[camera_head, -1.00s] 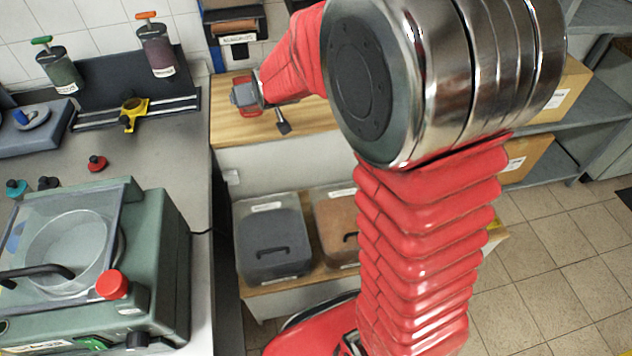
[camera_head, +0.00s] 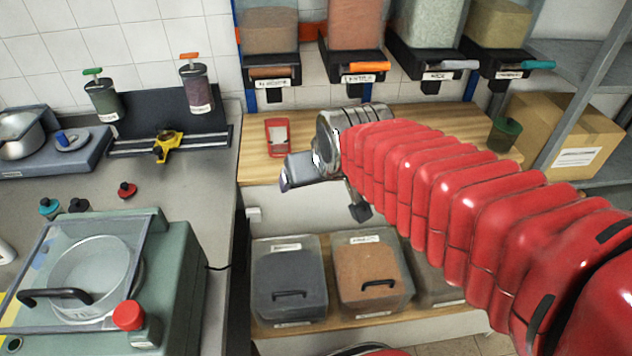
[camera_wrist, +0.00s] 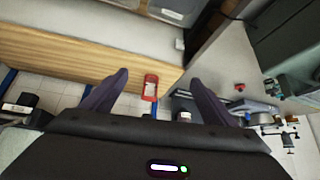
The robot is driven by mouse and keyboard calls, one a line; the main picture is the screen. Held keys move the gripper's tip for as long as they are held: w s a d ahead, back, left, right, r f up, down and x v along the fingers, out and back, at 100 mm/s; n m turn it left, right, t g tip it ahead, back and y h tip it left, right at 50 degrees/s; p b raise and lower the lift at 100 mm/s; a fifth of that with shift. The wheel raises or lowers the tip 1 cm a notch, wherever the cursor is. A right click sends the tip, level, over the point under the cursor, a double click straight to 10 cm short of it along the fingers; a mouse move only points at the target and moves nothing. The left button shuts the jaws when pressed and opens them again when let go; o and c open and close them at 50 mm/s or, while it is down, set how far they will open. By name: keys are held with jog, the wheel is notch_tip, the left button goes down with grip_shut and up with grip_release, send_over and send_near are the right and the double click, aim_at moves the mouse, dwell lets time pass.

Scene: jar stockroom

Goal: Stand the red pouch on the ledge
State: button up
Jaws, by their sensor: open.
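The red pouch (camera_head: 278,137), with a pale label on its face, is on the left part of the wooden ledge (camera_head: 430,116). I cannot tell whether it stands or lies there. In the wrist view the pouch (camera_wrist: 151,87) shows between my two fingers, beyond them, near the end of the ledge (camera_wrist: 60,55). My gripper (camera_head: 322,196) is open and empty, at the front of the ledge, to the right of and nearer than the pouch. In the wrist view my gripper's dark fingers (camera_wrist: 159,76) are spread wide. They appear apart from the pouch.
Dispensers (camera_head: 355,70) with coloured handles hang above the ledge. A green cup (camera_head: 504,133) stands at its right end, beside a cardboard box (camera_head: 560,140). Lidded bins (camera_head: 290,280) sit on a lower shelf. A grey counter with a green machine (camera_head: 170,290) is at left.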

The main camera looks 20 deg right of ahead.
jog(key=s+f+g, duration=0.1)
jog(key=s, duration=1.2)
jog(key=shift+d+g, duration=0.2)
jog(key=shift+g, duration=0.2)
